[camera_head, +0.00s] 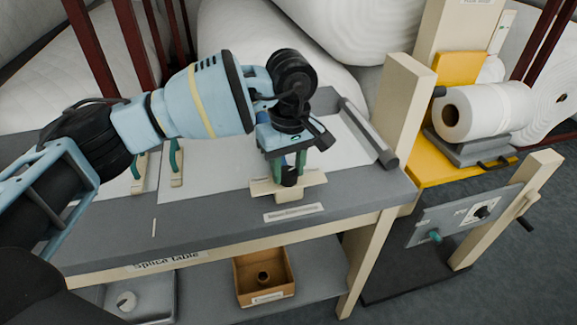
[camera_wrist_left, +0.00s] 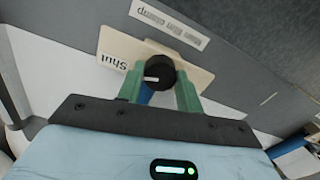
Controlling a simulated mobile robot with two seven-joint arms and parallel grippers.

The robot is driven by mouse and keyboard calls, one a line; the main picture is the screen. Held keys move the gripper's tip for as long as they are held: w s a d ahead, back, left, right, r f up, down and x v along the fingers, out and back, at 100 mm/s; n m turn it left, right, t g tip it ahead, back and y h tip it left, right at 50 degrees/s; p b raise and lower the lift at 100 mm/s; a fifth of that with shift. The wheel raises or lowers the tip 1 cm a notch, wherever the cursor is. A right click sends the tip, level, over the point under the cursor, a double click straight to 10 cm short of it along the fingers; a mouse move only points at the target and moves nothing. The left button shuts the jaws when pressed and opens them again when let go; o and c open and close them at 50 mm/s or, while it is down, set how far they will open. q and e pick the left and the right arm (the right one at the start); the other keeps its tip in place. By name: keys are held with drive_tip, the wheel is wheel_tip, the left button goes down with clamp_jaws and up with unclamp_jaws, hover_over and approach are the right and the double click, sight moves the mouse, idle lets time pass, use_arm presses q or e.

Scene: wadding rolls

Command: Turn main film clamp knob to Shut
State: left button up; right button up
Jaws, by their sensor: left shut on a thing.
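The main film clamp knob (camera_wrist_left: 160,71) is a round black knob with a short white mark on its face. It sits in front of a cream plate (camera_wrist_left: 197,72) that carries a "Shut" label (camera_wrist_left: 112,62). In the wrist view the white mark lies toward the label side of the knob. My left gripper (camera_head: 289,168) points down at the clamp on the front edge of the splice table. Its green fingers stand on both sides of the knob and are shut on it. In the head view the fingers partly hide the knob. My right gripper is not in view.
The grey splice table (camera_head: 200,221) has a white sheet and green-handled clamps (camera_head: 176,162) behind. A grey roller (camera_head: 370,135) lies at its right end beside a cream post (camera_head: 403,100).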

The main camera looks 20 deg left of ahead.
sight(290, 171)
use_arm(q)
drive_tip(key=shift+r, duration=0.1)
drive_tip(key=o, duration=1)
drive_tip(key=shift+r, duration=3.85)
drive_tip(key=shift+d+f, duration=0.1)
drive_tip(key=shift+d, duration=0.05)
